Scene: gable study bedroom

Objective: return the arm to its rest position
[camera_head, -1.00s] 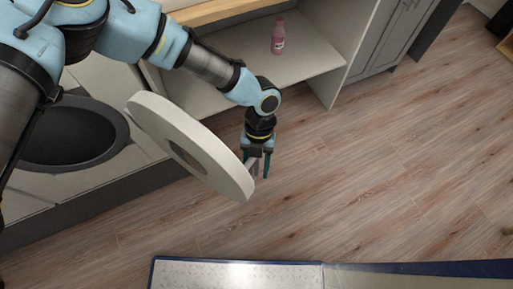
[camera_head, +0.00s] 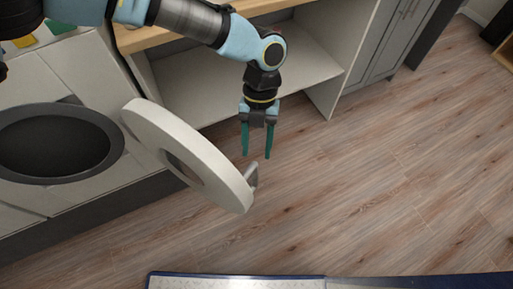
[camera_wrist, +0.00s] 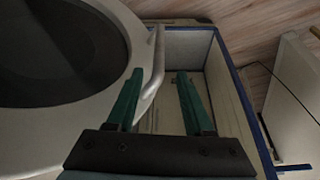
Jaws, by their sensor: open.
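My gripper (camera_head: 256,153) points downward with its two green fingers apart and nothing between them. It is just beyond the white ring-shaped door (camera_head: 205,160) of the washing machine, which stands wide open. The door's grey handle (camera_head: 252,176) is just below the fingertips and apart from them in the head view. In the wrist view my gripper (camera_wrist: 160,76) also shows open, with the door handle (camera_wrist: 158,58) near the left finger. My arm stretches from the top left, bent down at the wrist.
The washing machine's dark round opening (camera_head: 55,142) is at left. An open shelf unit (camera_head: 315,65) stands behind my wrist. A blue-edged panel (camera_head: 235,282) lies along the bottom; the wrist view shows a blue-rimmed box (camera_wrist: 232,92). The wooden floor (camera_head: 400,180) at right is clear.

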